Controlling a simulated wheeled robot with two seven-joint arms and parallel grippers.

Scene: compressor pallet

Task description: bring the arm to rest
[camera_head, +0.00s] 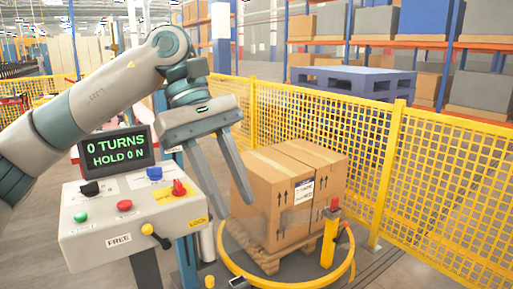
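My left arm (98,92) comes in from the left and reaches across above the control console. My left gripper (236,208) hangs with its two grey fingers pointing down and apart. It is open, and nothing shows between the fingers. It is right of the console (115,222) and in front of the left side of the cardboard boxes (279,195) in the picture. Whether it touches them I cannot tell. My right gripper is not in view.
The console's screen (115,149) reads "0 TURNS HOLD 0 N". The boxes stand on a wooden pallet inside a yellow ring (290,284). A yellow post (330,240) stands beside them. Yellow mesh fencing (330,130) runs behind.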

